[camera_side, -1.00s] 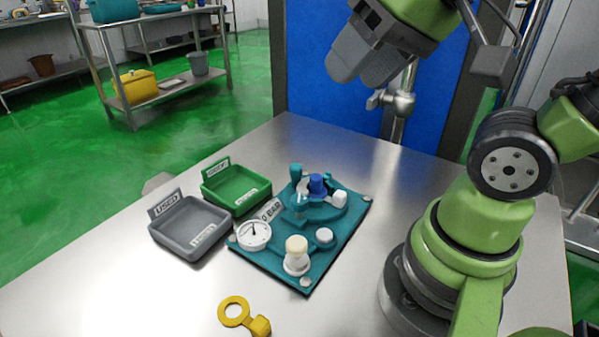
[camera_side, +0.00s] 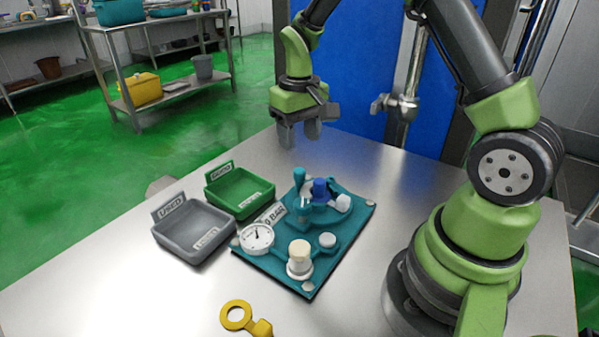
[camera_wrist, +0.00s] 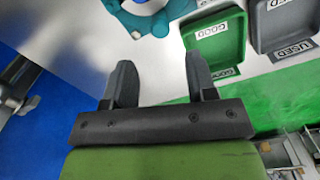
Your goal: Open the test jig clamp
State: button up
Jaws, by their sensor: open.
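The test jig is a teal base plate (camera_side: 335,255) on the steel table, with a round pressure gauge (camera_side: 257,238), a cream-topped knob (camera_side: 299,258) and a clamp (camera_side: 300,178) with an upright teal handle at its far end. A blue part (camera_side: 320,190) stands at the clamp with a white piece beside it. My gripper (camera_side: 299,135) is open and empty, pointing down above and beyond the far side of the jig, apart from it. In the wrist view my open fingers (camera_wrist: 162,85) show with a teal part of the jig (camera_wrist: 135,20) at the top edge.
A green tray marked GOOD (camera_side: 240,205) and a grey tray marked USED (camera_side: 190,247) stand left of the jig. A yellow ring-shaped tool (camera_side: 237,316) lies at the front. The table's near left is clear.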

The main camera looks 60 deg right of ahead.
aim_at(299, 169)
notch_tip(299, 169, down, 9)
jog(key=shift+f, duration=0.1)
dwell(0.3)
jog(key=shift+c, duration=0.5)
grip_shut()
